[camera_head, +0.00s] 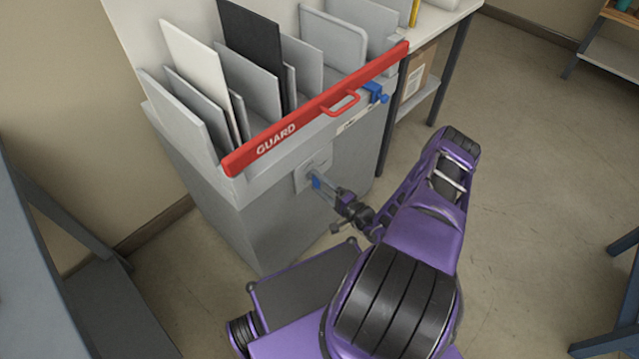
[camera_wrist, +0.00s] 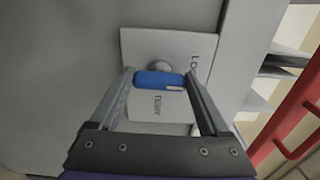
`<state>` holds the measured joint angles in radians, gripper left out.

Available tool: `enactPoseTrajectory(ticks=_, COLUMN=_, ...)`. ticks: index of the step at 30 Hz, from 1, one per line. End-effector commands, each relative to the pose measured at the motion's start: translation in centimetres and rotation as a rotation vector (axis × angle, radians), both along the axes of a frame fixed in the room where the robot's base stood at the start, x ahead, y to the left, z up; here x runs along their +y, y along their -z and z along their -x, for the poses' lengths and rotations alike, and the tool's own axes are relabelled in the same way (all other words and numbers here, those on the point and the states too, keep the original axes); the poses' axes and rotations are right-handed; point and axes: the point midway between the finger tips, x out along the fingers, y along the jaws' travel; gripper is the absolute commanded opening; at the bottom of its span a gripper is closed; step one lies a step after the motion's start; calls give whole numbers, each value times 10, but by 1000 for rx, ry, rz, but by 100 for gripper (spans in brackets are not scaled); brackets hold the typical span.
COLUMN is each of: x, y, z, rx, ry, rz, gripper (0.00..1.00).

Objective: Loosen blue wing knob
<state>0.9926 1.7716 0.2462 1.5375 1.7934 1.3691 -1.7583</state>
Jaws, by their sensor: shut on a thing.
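The blue wing knob (camera_wrist: 160,80) sits on a light plate (camera_wrist: 140,46) on the front of the grey cabinet. In the wrist view it lies crosswise between my two fingers, which touch its ends. My gripper (camera_wrist: 159,84) is shut on it. The plate carries printed lettering, partly hidden; one label (camera_wrist: 160,104) shows below the knob.
A red guard bar (camera_head: 290,122) marked GUARD runs along the cabinet's top front edge, above my gripper. A blue latch (camera_head: 376,93) sits near its right end. Upright panels (camera_head: 255,45) stand in the cabinet (camera_head: 250,225). A table (camera_head: 440,25) adjoins at right. Open floor (camera_head: 530,170) lies further right.

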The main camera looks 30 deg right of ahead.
Motion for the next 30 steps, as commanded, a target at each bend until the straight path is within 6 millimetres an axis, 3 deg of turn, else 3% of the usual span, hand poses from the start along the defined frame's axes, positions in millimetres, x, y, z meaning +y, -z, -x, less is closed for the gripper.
enactPoseTrajectory(ticks=19, x=-1, y=1, z=1, rx=-15, ry=1, rz=47, gripper=24)
enactPoseTrajectory(ticks=20, x=-1, y=1, z=1, rx=-15, ry=1, rz=47, gripper=85)
enactPoseTrajectory(ticks=21, x=-1, y=1, z=1, rx=-15, ry=1, rz=47, gripper=93)
enactPoseTrajectory(ticks=23, x=-1, y=1, z=1, rx=-14, ry=1, rz=46, gripper=100)
enactPoseTrajectory(ticks=30, x=-1, y=1, z=0, rx=-15, ry=1, rz=45, gripper=100)
